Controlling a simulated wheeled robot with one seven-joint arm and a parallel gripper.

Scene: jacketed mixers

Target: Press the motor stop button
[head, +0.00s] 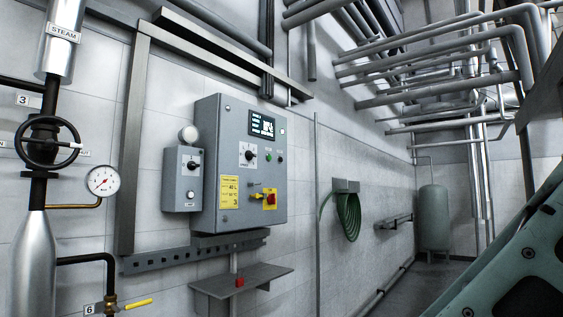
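A grey control panel (216,150) is mounted on the tiled wall, left of centre. On its front are a small green button (268,158) and, just right of it, a small red button (280,159). Labels by these buttons are too small to read, so I cannot confirm which is the motor stop. Below them is a red-and-yellow rotary switch (271,198). A black selector knob (249,155) and a lit display (262,124) are also on the front. My gripper is not in view; a green part of my own arm fills the lower right.
A smaller grey box (182,180) with knobs adjoins the panel's left side. Below, a shelf (262,273) juts out, bearing a small red item (239,281). A valve wheel (48,141) and gauge (103,180) are at left. A green hose (349,220) hangs farther right.

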